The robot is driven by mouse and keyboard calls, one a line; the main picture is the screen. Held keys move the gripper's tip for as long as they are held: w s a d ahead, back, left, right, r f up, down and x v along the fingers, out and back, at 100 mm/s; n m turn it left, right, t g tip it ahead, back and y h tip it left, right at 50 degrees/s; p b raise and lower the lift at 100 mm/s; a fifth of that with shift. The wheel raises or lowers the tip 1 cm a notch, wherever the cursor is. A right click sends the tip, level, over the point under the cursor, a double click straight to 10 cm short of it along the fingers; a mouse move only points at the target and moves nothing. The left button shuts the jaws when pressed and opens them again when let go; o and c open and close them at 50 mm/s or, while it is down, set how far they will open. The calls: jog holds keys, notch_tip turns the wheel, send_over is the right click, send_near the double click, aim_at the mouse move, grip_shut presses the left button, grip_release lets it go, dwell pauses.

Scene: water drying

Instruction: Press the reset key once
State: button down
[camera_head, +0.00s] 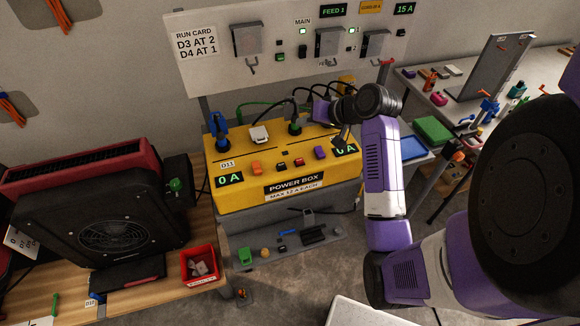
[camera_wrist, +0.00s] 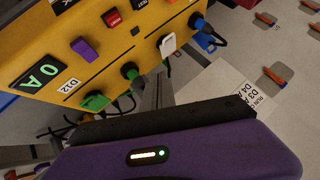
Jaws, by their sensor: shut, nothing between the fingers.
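The yellow power box (camera_head: 240,190) stands on a grey stand in the head view. A red key (camera_head: 299,162), apparently the reset key, sits on its sloping front beside a black key (camera_head: 281,166). The red key also shows in the wrist view (camera_wrist: 112,18), with white lettering too small to read surely. My gripper (camera_head: 341,138) is above the right end of the box, right of the red key and apart from it. Its fingers (camera_wrist: 156,88) are shut and empty in the wrist view, near the green plugs.
An orange switch (camera_head: 256,168) and a purple switch (camera_head: 319,153) flank the keys. Blue (camera_head: 219,142), white (camera_head: 259,134) and green (camera_head: 295,126) plugs with cables stand behind them. A black and red blower (camera_head: 100,215) is left; a switch panel (camera_head: 285,65) is behind.

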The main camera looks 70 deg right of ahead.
jog(key=shift+s+a+f+y, duration=0.15)
jog(key=shift+a+f+y, duration=0.2)
jog(key=shift+a, duration=0.25)
jog(key=shift+s+a+f+y, duration=0.1)
jog(key=shift+a+f+y, duration=0.2)
jog(key=shift+a, duration=0.25)
jog(key=shift+f, duration=0.15)
jog(key=b, duration=0.7)
send_over(302, 162)
notch_tip(302, 162, down, 6)
jog(key=shift+d, duration=0.1)
jog(key=shift+f+b, duration=0.5)
jog(key=shift+f, duration=0.75)
jog(key=shift+f, duration=0.1)
jog(key=shift+f, duration=0.35)
